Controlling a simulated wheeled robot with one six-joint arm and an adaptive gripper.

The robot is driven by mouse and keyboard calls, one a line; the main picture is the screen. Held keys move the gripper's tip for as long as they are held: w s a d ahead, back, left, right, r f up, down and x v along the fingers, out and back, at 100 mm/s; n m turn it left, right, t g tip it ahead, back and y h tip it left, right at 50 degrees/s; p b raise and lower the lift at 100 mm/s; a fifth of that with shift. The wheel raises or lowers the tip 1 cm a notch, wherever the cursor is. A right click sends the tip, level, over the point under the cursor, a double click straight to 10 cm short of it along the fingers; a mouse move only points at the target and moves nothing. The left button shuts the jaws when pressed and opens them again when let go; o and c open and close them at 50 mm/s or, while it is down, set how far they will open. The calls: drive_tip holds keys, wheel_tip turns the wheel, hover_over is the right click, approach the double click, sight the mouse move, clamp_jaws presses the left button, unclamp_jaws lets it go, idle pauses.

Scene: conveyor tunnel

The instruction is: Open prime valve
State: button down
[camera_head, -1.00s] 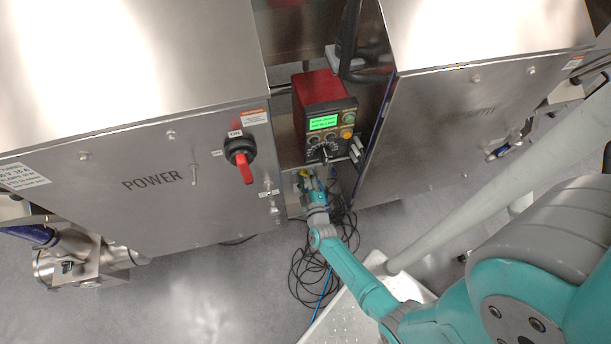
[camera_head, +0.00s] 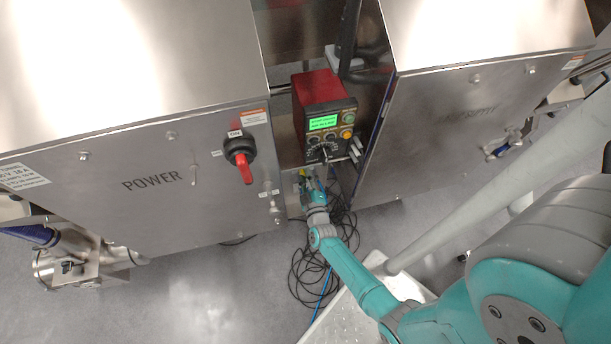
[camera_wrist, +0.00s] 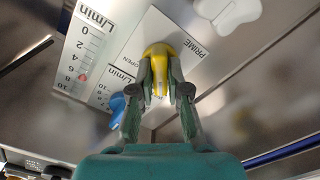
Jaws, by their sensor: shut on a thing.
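The prime valve (camera_wrist: 160,52) is a yellow knob in front of a plate marked PRIME and OPEN in the wrist view. My gripper (camera_wrist: 160,80) is shut on the yellow knob, with one finger on each side of it. In the head view my gripper (camera_head: 310,184) reaches in below the red control box, between the two steel cabinets. The knob's lower part is partly hidden between the fingers.
A blue knob (camera_wrist: 117,103) sits just left of my fingers, near flow scales marked L/min (camera_wrist: 84,45). The red control box (camera_head: 322,108) with a lit green screen is above. Black cables (camera_head: 305,270) lie on the floor. Steel cabinets (camera_head: 120,215) stand close on both sides.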

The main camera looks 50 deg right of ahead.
drive_tip(key=shift+m, duration=8.4)
drive_tip(key=c, duration=1.1)
unclamp_jaws()
drive_tip(key=shift+c, duration=0.2)
drive_tip(key=shift+s, duration=0.15)
drive_tip(key=v, duration=1.1)
drive_tip(key=shift+s+a, duration=0.25)
drive_tip(key=shift+s, duration=0.05)
